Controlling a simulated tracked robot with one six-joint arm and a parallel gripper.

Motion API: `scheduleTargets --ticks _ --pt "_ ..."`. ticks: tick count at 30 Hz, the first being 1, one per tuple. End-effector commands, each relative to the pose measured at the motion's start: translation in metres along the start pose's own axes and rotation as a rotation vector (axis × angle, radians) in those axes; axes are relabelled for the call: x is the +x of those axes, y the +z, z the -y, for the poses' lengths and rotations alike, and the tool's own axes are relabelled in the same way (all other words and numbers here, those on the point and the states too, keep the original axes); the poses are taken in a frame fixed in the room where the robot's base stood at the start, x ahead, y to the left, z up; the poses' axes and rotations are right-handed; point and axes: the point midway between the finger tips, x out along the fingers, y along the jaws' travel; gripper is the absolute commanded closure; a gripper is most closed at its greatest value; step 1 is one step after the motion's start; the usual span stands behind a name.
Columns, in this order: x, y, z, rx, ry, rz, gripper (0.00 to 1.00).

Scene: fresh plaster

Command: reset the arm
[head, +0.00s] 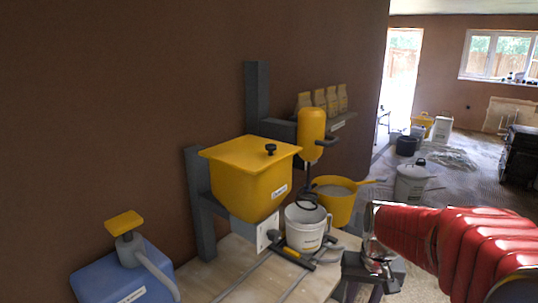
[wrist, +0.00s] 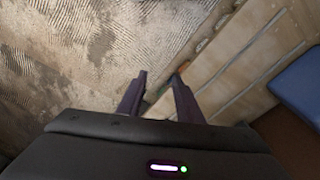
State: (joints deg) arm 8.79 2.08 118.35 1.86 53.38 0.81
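My arm, in a red sleeve, reaches in from the right of the head view. My gripper (head: 370,272) is low there, at the right end of the wooden bench (head: 232,272), and looks dark and partly unclear. In the wrist view my gripper (wrist: 158,76) points down, with its two dark fingers apart and nothing between them. Below them are the patterned floor (wrist: 80,50) and the edge of the bench (wrist: 245,60).
A yellow hopper (head: 245,185) and a yellow mixer (head: 311,130) are mounted by the brown wall. A yellow pan (head: 335,205) holds grey material behind the bucket. A blue container (head: 120,275) stands front left. A lidded bucket (head: 411,183) stands on the floor beyond my arm.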

Motion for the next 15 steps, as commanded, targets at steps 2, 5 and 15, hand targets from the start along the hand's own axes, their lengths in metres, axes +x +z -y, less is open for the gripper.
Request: scheduleTargets --ticks 2,5,15 --pt "-0.009 0.016 0.003 -0.016 0.002 -0.017 0.67" --pt "-0.018 0.034 0.006 -0.033 0.003 -0.036 0.67" --pt "-0.042 0.094 0.014 -0.088 0.006 -0.111 0.67"
